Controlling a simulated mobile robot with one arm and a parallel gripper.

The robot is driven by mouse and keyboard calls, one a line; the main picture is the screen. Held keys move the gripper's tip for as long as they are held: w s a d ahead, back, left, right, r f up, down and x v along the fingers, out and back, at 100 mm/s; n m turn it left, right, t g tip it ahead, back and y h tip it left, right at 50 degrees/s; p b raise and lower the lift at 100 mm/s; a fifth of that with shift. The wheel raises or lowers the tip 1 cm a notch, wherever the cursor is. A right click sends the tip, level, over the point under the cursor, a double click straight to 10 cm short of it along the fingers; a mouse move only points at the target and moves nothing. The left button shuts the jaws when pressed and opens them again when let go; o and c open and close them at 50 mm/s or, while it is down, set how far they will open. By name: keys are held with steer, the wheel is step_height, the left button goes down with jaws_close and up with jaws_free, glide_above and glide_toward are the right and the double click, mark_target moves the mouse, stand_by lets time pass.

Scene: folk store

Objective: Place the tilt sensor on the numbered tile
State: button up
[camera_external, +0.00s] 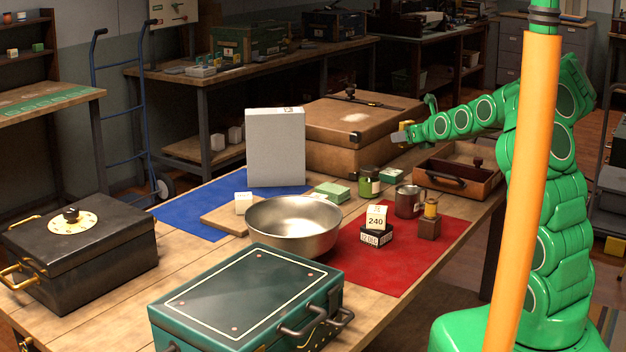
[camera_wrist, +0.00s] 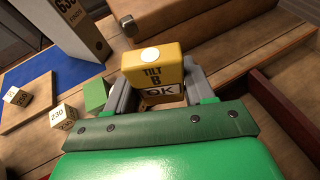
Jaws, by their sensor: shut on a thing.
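The tilt sensor is a yellow block (camera_wrist: 152,74) marked "TILT B" and "OK", with a pale round spot on top. My gripper (camera_wrist: 157,95) is shut on it, with one grey finger at each side. In the external view my gripper (camera_external: 399,136) is in the air at the front of the brown case. A white block numbered "240" (camera_external: 376,218) stands on a black labelled box (camera_external: 376,236) on the red cloth. In the wrist view two pale numbered blocks (camera_wrist: 63,115) (camera_wrist: 18,97) show at left. I cannot tell which piece is the numbered tile.
A grey binder (camera_external: 275,147) stands on the blue cloth (camera_external: 190,213). A wooden tray (camera_external: 459,181) lies at right.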

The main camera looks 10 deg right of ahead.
mark_target(391, 172)
steer(key=shift+w+a+f, duration=0.1)
steer(key=shift+w+f, duration=1.05)
steer(key=shift+w, duration=0.45)
steer(key=shift+w+d+f, duration=0.1)
steer(key=shift+w+f, duration=1)
steer(key=shift+w, duration=0.45)
steer(key=shift+w+a+f, duration=0.1)
steer(key=shift+w+f, duration=1.05)
steer(key=shift+w, duration=0.45)
steer(key=shift+w+f, duration=0.65)
steer(key=shift+w, duration=0.1)
steer(key=shift+w+f, duration=0.1)
steer(key=shift+f, duration=0.05)
steer(key=shift+w+f, duration=0.1)
steer(key=shift+f, duration=1.55)
steer(key=shift+a+f, duration=0.1)
steer(key=shift+f, duration=0.2)
